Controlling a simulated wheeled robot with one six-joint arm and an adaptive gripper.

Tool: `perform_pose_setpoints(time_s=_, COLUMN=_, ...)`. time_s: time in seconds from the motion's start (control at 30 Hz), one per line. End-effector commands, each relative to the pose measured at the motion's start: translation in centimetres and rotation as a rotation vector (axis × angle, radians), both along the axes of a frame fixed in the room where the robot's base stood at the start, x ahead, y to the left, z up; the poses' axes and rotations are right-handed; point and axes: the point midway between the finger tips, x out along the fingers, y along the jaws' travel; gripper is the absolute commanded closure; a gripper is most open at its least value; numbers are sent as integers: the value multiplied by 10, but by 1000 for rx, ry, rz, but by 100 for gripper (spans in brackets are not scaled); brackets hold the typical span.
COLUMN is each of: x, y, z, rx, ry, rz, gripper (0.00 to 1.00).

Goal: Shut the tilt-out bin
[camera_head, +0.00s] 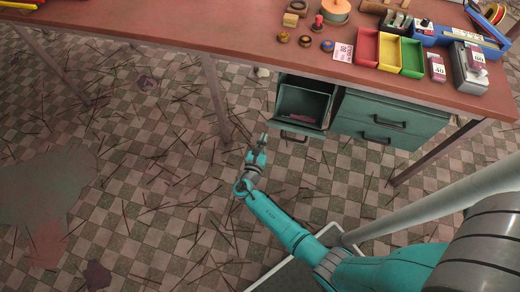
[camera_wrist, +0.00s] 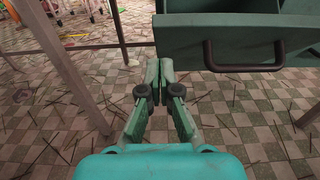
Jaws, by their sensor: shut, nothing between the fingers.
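The tilt-out bin (camera_head: 303,104) is a dark green compartment under the red-brown table, on the left of the green cabinet. It stands open, tilted outward, with something reddish inside. Its front with a dark bar handle (camera_head: 294,136) faces the floor side. In the wrist view the bin's front (camera_wrist: 235,38) fills the upper right, with its handle (camera_wrist: 243,66) across it. My gripper (camera_head: 264,138) is shut and empty, left of the bin and apart from it. In the wrist view my gripper's fingertips (camera_wrist: 159,65) meet just left of the bin's lower left edge; whether they touch it I cannot tell.
The cabinet's drawers (camera_head: 385,122) are shut, right of the bin. Table legs (camera_head: 214,98) and (camera_head: 440,152) stand left and right. The table top (camera_head: 200,35) holds coloured trays and small items.

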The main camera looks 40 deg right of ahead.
Motion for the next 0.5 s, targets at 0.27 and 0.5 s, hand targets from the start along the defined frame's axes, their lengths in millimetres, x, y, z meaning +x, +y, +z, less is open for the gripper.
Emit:
perform_pose_setpoints(time_s=0.27, x=11, y=-15, z=18, rx=1, ry=-1, rz=1, gripper=100)
perform_pose_setpoints(time_s=0.5, x=13, y=-16, z=20, rx=0, ry=0, rz=1, gripper=100)
